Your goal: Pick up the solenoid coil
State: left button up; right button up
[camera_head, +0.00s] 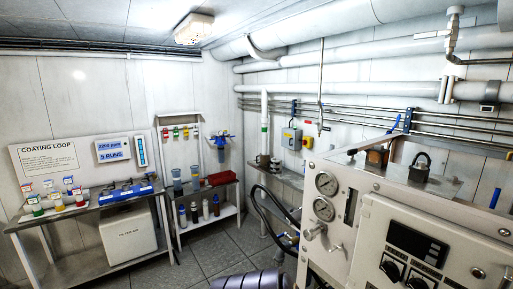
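A small black block with a loop-like top (420,168) stands on the metal top of the white machine at the right. It may be the solenoid coil, but it is too small to tell for certain. A brown block (377,157) sits to its left on the same top, with a blue-handled part behind it. Neither of my grippers shows in the head view, and nothing is seen touching the black block.
The white machine (345,240) has gauges, knobs and a dark display. Pipes (400,93) run along the wall behind it. A bench (95,205) with bottles and a shelf (207,184) stand at the left. Grey floor (205,255) is open between.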

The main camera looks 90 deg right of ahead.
aim_at(377, 156)
jog(key=z, duration=3.75)
